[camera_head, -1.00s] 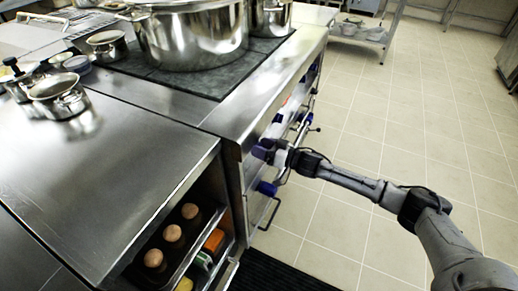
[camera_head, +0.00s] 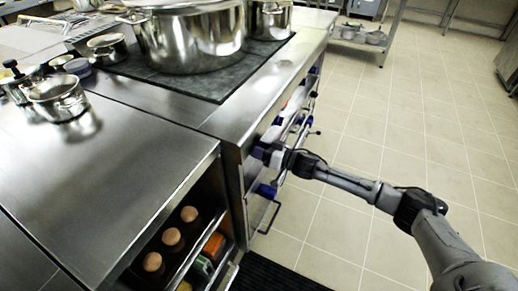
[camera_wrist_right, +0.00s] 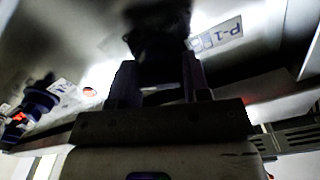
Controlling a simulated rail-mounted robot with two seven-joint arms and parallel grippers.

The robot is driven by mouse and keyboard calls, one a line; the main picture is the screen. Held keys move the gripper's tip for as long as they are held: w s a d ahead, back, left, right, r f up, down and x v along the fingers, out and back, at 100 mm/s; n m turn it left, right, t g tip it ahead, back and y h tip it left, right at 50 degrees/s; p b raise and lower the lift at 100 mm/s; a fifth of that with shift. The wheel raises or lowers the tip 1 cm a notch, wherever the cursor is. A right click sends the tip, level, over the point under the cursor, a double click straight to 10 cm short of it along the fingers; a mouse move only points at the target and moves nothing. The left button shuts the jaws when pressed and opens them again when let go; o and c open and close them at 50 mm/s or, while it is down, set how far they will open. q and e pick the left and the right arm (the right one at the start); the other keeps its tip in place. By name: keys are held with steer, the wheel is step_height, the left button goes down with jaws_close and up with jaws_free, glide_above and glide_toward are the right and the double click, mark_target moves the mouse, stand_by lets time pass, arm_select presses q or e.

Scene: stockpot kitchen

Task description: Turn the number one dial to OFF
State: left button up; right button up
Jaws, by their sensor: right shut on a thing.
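My right gripper (camera_head: 262,153) is at the front panel of the stove in the head view. The right wrist view shows its fingers (camera_wrist_right: 155,88) shut on a dark dial (camera_wrist_right: 157,28), close to the metal panel. The dial's pointer and setting are too dark to read. Another blue dial (camera_wrist_right: 38,100) with a red mark sits to the left in the wrist view. My left gripper is not in view.
A blue dial (camera_head: 267,189) and a bar handle (camera_head: 269,215) are just below the gripper on the front. A large pot (camera_head: 195,40) stands on the dark cooktop (camera_head: 175,84). The tiled floor (camera_head: 370,130) on the right is clear.

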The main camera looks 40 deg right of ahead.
steer(key=shift+c, duration=0.5)
steer(key=shift+r+n+p, duration=0.15)
steer(key=shift+n+p, duration=0.25)
steer(key=shift+p, duration=0.25)
steer(key=n+p, duration=0.5)
steer(key=n, duration=0.1)
steer(key=n+p, duration=0.1)
steer(key=n, duration=0.1)
steer(key=shift+n, duration=0.4)
steer(key=n+p, duration=0.1)
steer(key=n, duration=0.1)
steer(key=shift+n, duration=0.3)
steer(key=n, duration=0.2)
steer(key=shift+n, duration=0.4)
steer(key=n, duration=0.5)
steer(key=shift+n, duration=1.1)
